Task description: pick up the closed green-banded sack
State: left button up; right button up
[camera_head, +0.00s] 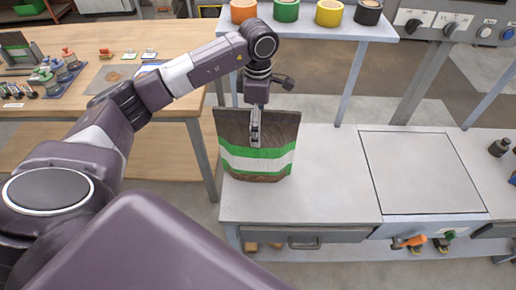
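The brown sack (232,132) with green and white bands stands upright on the left part of the grey bench (330,180). Its top edge is wide and flat. My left gripper (254,140) comes down from above at the middle of the sack's top. One finger lies over the sack's upper front, reaching near the green band. The other finger is hidden, so I cannot tell whether the gripper is closed on the sack. My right gripper is not in view.
Tape rolls, including a green one (286,10), stand on a raised shelf (310,28) behind the sack. A square plate (420,172) is set into the bench at right. A wooden table (150,50) with small items stands at left. The bench between sack and plate is clear.

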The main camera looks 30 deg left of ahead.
pick_arm(q)
jog(key=shift+a+f+p, duration=0.2)
jog(key=shift+f+p, duration=0.6)
jog(key=shift+f, duration=0.3)
notch_tip(320, 180, down, 3)
jog(key=shift+w+r, duration=0.1)
jog(key=shift+r, duration=0.05)
jog(key=shift+c, duration=0.9)
jog(key=c, duration=1.5)
jog(key=shift+w+r, duration=0.1)
jog(key=shift+r, duration=0.05)
jog(key=shift+c, duration=0.4)
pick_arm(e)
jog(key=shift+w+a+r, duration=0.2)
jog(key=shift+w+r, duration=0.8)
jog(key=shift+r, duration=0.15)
pick_arm(q)
jog(key=shift+r, duration=0.15)
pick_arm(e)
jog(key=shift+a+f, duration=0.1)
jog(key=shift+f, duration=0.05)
